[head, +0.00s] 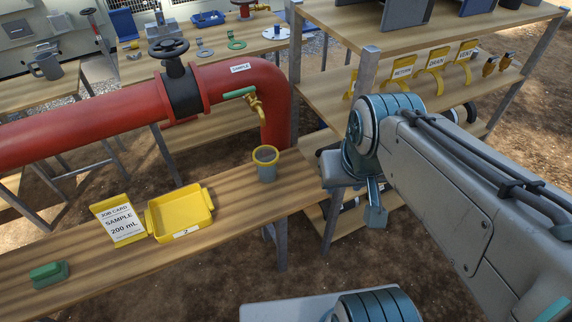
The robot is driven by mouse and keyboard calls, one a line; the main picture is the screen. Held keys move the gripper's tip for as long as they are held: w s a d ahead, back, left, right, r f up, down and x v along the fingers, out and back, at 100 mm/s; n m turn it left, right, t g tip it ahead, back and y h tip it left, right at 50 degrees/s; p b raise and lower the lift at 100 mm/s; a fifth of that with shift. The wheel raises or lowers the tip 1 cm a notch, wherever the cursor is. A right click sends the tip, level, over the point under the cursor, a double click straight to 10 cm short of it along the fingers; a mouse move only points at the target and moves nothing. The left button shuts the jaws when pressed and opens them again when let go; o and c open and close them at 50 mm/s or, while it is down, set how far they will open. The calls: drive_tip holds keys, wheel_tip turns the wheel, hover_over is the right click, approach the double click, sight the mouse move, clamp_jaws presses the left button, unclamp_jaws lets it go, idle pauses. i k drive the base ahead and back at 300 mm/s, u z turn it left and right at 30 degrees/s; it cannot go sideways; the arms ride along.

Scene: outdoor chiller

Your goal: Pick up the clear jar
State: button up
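A small see-through greyish jar with a yellow rim (265,165) stands upright on the wooden bench (235,213), below the brass tap (255,103) of the red pipe. What is inside it is too small to tell. My gripper (376,212) hangs at the end of my arm to the right of the jar, clear of it and past the bench's right end. One grey-blue finger part shows, and the rest is hidden by the wrist, so its opening cannot be seen.
A yellow tray (180,212), a job card reading "SAMPLE 200 mL" (119,223) and a green block (49,274) are on the bench left of the jar. The red pipe (85,128) runs behind. A shelf rack with a metal post (362,75) stands right of the jar.

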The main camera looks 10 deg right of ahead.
sight(266, 157)
drive_tip(key=z, duration=0.3)
drive_tip(key=i, duration=0.85)
drive_tip(key=u, duration=1.5)
